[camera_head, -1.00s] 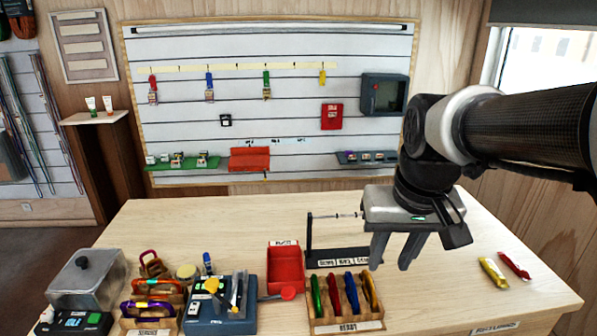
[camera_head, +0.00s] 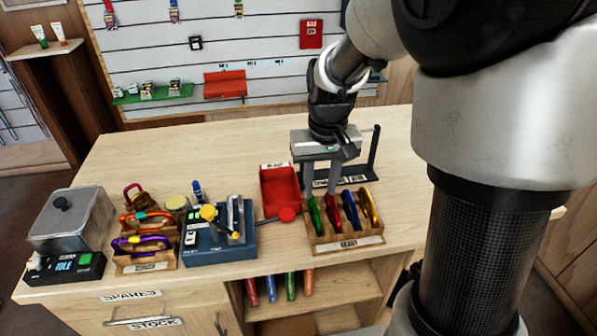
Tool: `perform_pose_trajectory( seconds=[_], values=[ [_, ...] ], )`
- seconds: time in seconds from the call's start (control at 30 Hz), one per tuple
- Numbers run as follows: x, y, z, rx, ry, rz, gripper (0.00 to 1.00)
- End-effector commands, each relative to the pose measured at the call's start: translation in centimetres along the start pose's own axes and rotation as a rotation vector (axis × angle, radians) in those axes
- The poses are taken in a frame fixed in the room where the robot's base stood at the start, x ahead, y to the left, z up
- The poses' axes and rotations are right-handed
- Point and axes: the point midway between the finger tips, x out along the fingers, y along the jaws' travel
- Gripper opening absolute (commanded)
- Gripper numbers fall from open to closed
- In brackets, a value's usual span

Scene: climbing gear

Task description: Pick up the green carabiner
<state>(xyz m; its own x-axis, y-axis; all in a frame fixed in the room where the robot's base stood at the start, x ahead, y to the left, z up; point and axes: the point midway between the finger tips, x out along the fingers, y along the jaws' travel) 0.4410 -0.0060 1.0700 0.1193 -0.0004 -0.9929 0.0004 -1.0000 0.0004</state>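The green carabiner (camera_head: 315,217) stands upright at the left end of the wooden rack labelled READY (camera_head: 345,243), in the camera_head view. A red carabiner (camera_head: 333,214) stands just to its right, then a blue one (camera_head: 350,210) and a yellow one (camera_head: 369,207). My gripper (camera_head: 321,192) points down at the rack's left end. Its two fingers are apart, one by the top of the green carabiner and one by the top of the red. I cannot tell whether either finger touches a carabiner.
A red tray (camera_head: 281,187) stands just left of the gripper. A dark stand (camera_head: 374,160) is behind the rack. A blue tool block (camera_head: 216,245) and wooden racks of coloured carabiners (camera_head: 146,262) lie to the left. The table's back left is clear.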

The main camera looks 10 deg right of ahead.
Motion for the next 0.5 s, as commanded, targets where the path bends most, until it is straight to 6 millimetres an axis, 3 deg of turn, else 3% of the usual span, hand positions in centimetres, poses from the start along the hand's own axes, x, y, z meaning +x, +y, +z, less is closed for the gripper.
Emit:
perform_pose_trajectory(
  seconds=[0.1,0.37,0.5],
  values=[
    [2.0,0.0,0.0,0.000,-0.002,0.000,0.31],
    [3.8,-0.2,0.0,0.000,-0.002,-0.001,0.31],
    [6.0,-0.6,0.0,-0.001,-0.003,0.000,0.31]
  ],
)
